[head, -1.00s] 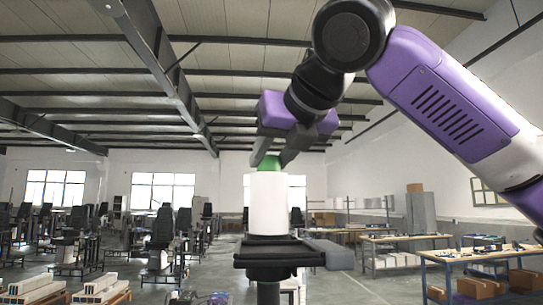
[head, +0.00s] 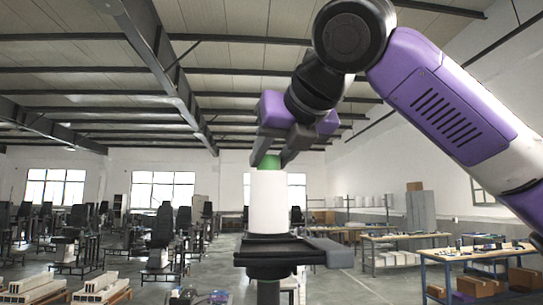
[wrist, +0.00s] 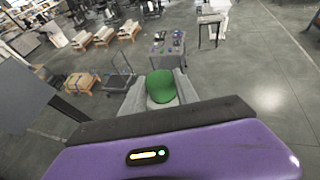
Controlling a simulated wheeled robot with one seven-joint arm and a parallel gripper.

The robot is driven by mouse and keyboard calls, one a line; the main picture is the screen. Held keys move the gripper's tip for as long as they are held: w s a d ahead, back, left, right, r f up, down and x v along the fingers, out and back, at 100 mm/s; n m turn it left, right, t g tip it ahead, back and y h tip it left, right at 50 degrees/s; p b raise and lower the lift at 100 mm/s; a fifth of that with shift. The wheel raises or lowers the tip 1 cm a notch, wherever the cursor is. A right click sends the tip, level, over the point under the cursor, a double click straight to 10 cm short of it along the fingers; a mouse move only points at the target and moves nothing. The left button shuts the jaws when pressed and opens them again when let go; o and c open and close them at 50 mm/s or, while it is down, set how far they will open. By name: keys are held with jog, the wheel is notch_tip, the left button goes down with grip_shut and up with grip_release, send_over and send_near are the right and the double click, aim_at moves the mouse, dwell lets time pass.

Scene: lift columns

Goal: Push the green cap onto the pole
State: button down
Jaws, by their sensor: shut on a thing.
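The green cap (head: 269,162) sits at the top of the white pole (head: 268,203) in the head view, between my fingers. My gripper (head: 269,158) reaches down from above and is shut on the cap. In the wrist view the rounded top of the cap (wrist: 161,86) shows between the two grey fingers of my gripper (wrist: 160,92). The pole stands upright on a dark stand (head: 280,250). The fingers hide part of the cap, and I cannot tell how far it sits on the pole.
Workbenches (head: 480,254) with boxes stand at the right. Rows of dark equipment (head: 160,240) and pallets (head: 100,290) fill the left floor. The air around the pole is free apart from my arm.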

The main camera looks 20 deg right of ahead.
jog(key=shift+f, duration=0.2)
jog(key=c, duration=1.2)
grip_release()
jog(key=shift+c, duration=0.2)
jog(key=o, duration=0.4)
jog(key=shift+r, duration=0.1)
jog(key=shift+o, duration=0.4)
jog(key=o, duration=0.4)
jog(key=shift+r, duration=1.1)
jog(key=shift+r, duration=2.45)
